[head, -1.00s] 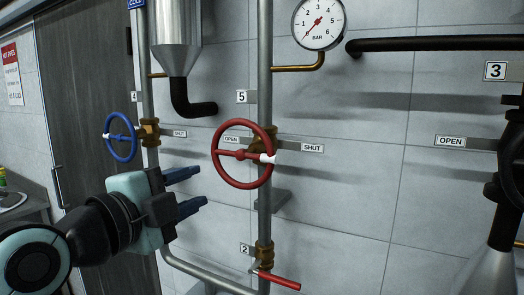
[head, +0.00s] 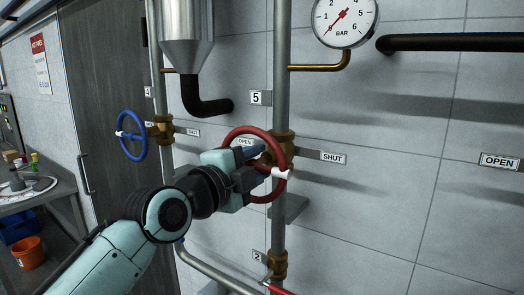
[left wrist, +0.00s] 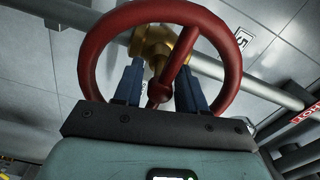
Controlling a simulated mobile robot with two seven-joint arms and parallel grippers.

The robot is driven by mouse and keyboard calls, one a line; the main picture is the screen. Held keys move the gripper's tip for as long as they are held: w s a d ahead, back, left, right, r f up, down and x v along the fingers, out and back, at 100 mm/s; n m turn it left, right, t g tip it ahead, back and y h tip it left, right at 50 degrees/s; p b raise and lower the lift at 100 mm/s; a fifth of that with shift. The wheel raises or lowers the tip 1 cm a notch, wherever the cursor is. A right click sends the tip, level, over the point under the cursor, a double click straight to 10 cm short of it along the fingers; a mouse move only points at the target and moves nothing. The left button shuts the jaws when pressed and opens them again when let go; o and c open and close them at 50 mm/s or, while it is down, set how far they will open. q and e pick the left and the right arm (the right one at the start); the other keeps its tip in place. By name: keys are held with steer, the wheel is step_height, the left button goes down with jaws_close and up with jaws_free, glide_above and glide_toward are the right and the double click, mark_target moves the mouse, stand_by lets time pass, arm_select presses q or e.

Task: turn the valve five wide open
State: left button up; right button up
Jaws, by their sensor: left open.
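Valve five is a red handwheel (head: 238,131) on a brass body (head: 284,147) on a vertical grey pipe, beside a "5" plate (head: 260,98). A white mark (head: 281,173) on its rim sits at the right, on the side of the SHUT plate (head: 333,157); the OPEN plate (head: 245,142) shows partly through the wheel. My left gripper (head: 262,158) is at the front of the wheel, partly covering it. In the left wrist view, my open blue fingers (left wrist: 160,75) stand either side of the hub (left wrist: 158,94), within the red rim (left wrist: 90,57). Contact is unclear.
A blue handwheel (head: 121,146) is on a pipe to the left. A pressure gauge (head: 345,20) is above right. A valve with a red lever (head: 279,290) is below. A bench (head: 53,196) with a blue bin and an orange bucket (head: 28,252) is at far left.

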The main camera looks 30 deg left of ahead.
arm_select(q)
steer(key=shift+w+d+p, duration=0.1)
steer(key=shift+w+p, duration=0.25)
steer(key=shift+w, duration=0.8)
arm_select(e)
steer(key=shift+w+r, duration=0.65)
steer(key=shift+w, duration=0.05)
arm_select(q)
steer(key=shift+s, duration=0.1)
jaws_close()
arm_select(e)
steer(key=shift+s, duration=0.1)
